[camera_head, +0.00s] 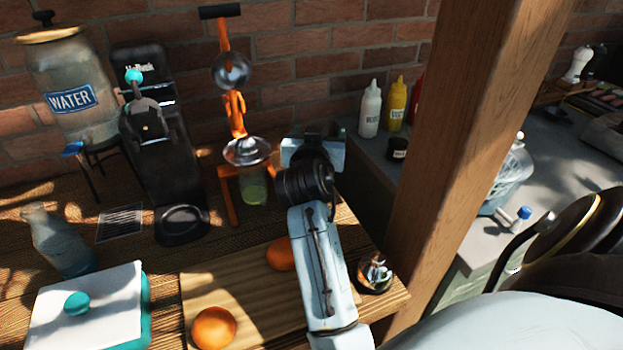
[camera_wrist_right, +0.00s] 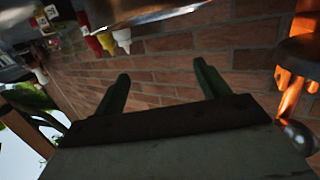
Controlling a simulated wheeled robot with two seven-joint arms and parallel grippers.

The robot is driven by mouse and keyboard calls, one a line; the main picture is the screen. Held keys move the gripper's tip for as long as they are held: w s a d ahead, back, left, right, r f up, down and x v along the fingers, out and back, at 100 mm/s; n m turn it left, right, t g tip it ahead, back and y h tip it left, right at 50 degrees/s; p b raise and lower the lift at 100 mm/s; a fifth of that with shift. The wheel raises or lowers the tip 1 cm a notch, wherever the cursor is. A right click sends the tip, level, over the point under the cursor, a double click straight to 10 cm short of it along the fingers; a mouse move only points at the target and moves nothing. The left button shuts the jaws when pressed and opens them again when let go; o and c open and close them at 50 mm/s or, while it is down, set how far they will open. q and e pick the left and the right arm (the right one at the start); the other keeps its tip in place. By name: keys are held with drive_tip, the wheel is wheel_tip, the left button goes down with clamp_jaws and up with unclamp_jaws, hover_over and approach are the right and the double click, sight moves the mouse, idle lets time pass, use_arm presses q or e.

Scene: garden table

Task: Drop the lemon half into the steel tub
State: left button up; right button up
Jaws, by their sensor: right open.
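I cannot make out a lemon half in either view. No steel tub is clearly identifiable. A small dark round container (camera_head: 376,273) with shiny contents stands at the table's right end, beside my right arm. My right gripper (camera_head: 315,143) is raised beyond the table's right part, right of the orange juicer press (camera_head: 236,113). In the wrist view its two fingers (camera_wrist_right: 165,90) are apart with nothing between them. The arm hides part of the cutting board and table. My left gripper is not in view.
Two oranges, one in front (camera_head: 214,328) and one against my arm (camera_head: 282,255), lie on the cutting board (camera_head: 235,285). A glass (camera_head: 253,188) stands under the press. A white-lidded box (camera_head: 92,312) is at left. A wooden post (camera_head: 470,140) rises on the right.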

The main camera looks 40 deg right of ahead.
drive_tip(key=shift+r, duration=0.1)
wheel_tip(320, 180, up, 10)
drive_tip(key=p, duration=0.2)
idle(0.3)
